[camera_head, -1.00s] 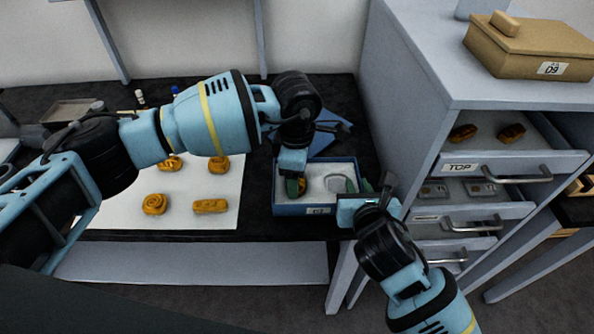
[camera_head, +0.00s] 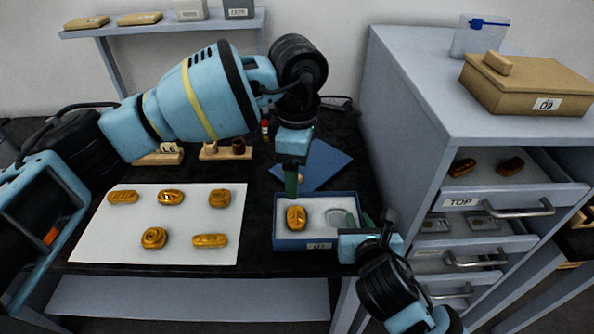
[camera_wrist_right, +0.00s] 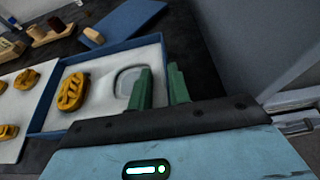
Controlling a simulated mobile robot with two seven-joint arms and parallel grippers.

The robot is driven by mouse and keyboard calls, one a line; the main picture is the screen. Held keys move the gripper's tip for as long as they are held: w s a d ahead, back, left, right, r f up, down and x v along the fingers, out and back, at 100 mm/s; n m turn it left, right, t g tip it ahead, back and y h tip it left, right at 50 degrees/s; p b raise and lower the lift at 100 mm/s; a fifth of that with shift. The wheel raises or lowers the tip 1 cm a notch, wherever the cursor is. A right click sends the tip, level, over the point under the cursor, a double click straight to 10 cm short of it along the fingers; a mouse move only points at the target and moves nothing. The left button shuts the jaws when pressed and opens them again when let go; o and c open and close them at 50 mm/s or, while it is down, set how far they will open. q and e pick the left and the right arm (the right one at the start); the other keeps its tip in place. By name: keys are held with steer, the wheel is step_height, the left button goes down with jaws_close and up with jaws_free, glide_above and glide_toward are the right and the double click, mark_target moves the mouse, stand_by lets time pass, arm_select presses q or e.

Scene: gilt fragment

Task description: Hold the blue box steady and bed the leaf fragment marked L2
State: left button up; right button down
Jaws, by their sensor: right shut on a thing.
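The open blue box (camera_head: 302,246) stands on the dark bench with a pale bed inside. A gilt fragment (camera_head: 296,217) sits in the bed's left part; I cannot read a mark on it. An empty rounded recess (camera_head: 340,218) lies to its right, also clear in the right wrist view (camera_wrist_right: 127,82). My right gripper (camera_wrist_right: 162,88) is shut on the box's right wall, one green finger inside and one outside. My left gripper (camera_head: 291,180) points down just above and behind the fragment, apart from it. Its fingers overlap, so their opening is hidden.
A white sheet (camera_head: 120,235) with several gilt pieces lies left of the box. A blue panel (camera_head: 320,166) lies behind it. The grey cabinet (camera_head: 410,110) with open drawers (camera_head: 510,200) stands close on the right, a tan box (camera_head: 525,85) on top.

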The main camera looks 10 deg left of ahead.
steer(key=shift+d+f, duration=0.1)
steer(key=c, duration=1.2)
jaws_free()
steer(key=shift+c, duration=0.2)
steer(key=shift+s, duration=0.1)
steer(key=v, duration=1.2)
